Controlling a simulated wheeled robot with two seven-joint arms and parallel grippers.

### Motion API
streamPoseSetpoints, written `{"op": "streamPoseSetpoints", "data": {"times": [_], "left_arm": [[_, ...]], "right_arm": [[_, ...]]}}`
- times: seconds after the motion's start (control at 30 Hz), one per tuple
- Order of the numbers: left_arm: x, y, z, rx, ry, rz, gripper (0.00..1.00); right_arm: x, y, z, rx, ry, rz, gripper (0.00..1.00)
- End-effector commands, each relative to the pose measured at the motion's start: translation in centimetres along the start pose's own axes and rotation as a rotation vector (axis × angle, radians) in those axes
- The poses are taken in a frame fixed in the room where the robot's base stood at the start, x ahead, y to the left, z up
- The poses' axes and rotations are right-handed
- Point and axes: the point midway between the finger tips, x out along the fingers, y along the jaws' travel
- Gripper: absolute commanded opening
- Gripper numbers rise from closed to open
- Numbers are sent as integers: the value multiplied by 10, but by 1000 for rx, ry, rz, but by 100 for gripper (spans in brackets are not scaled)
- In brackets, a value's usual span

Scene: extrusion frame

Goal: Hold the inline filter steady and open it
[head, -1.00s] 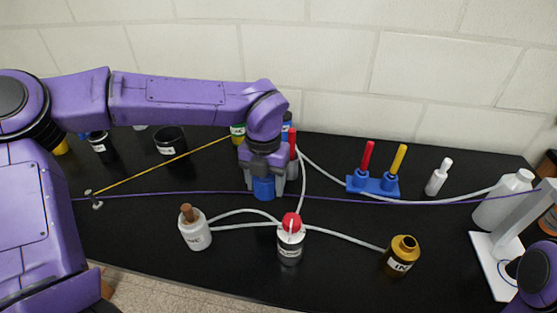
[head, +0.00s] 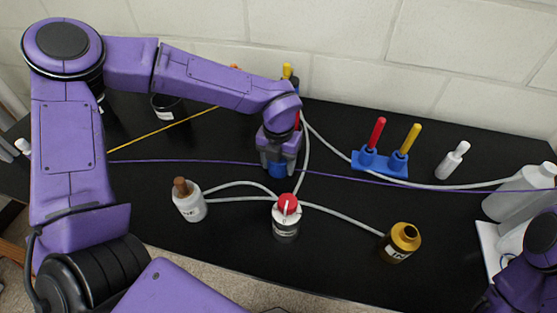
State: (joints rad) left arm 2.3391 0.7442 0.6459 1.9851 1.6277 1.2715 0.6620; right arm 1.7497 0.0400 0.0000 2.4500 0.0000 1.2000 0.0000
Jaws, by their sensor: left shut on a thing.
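A blue cylindrical part (head: 277,170), which I take to be the inline filter, sits on the black bench behind the red-topped jar. My left gripper (head: 278,163) points down and is shut on it, covering its upper part and sides. Only its lower blue part shows, so I cannot tell whether it is open. A pale tube (head: 306,165) runs close beside the gripper on its right. Part of my right arm shows at the lower right edge, but its gripper does not.
A jar with a red knob (head: 287,206) joins tubes from a white bottle (head: 190,203) and an amber bottle (head: 400,243). A blue stand (head: 380,164) with red and yellow handles and a small white bottle (head: 453,161) are at right.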

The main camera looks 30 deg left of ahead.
Motion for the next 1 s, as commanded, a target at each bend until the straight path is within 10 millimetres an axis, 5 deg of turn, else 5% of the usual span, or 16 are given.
{"op": "streamPoseSetpoints", "data": {"times": [0.27,0.3,0.37,0.73,1.0], "left_arm": [[4,0,0,1,0,0,23],[3,0,0,1,-1,-1,69],[2,0,0,1,-1,0,85],[-6,0,1,2,-4,-1,85],[-72,0,2,0,-6,-2,85]], "right_arm": [[2,0,1,0,0,0,94],[2,0,1,0,0,0,94],[2,0,0,0,0,0,94],[0,0,0,0,0,0,94],[3,0,1,0,0,0,94]]}}
